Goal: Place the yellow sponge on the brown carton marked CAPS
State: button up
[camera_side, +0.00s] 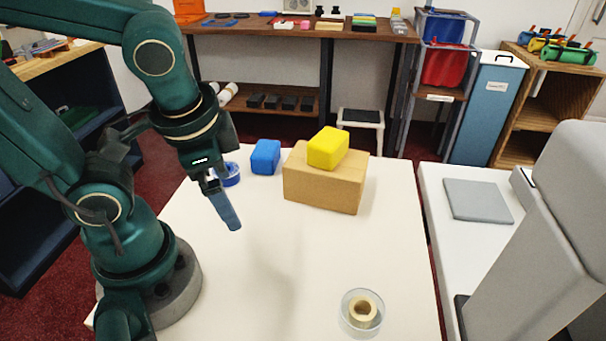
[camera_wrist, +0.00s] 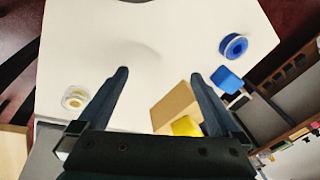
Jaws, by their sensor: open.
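The yellow sponge (camera_side: 328,148) rests on top of the brown carton (camera_side: 322,190) at the back of the white table. No CAPS marking can be read on the carton's visible faces. In the wrist view the sponge (camera_wrist: 187,126) and the carton (camera_wrist: 172,107) show near the right finger, which covers part of the view there. My gripper (camera_side: 228,215) is left of the carton in the side view, above the table and apart from both. In the wrist view its two fingers (camera_wrist: 160,84) are spread wide with nothing between them.
A blue block (camera_side: 265,157) and a blue tape roll (camera_side: 229,174) stand left of the carton. A clear dish holding a tan ring (camera_side: 362,311) is at the table's front. The middle of the white table (camera_side: 300,255) is bare. A grey pad (camera_side: 478,200) lies on a side table.

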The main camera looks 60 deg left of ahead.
jog(key=r+n+t, duration=0.1)
jog(key=w+d+r+n+t+h, duration=0.2)
jog(key=shift+d+r, duration=0.15)
jog(key=shift+r, duration=0.2)
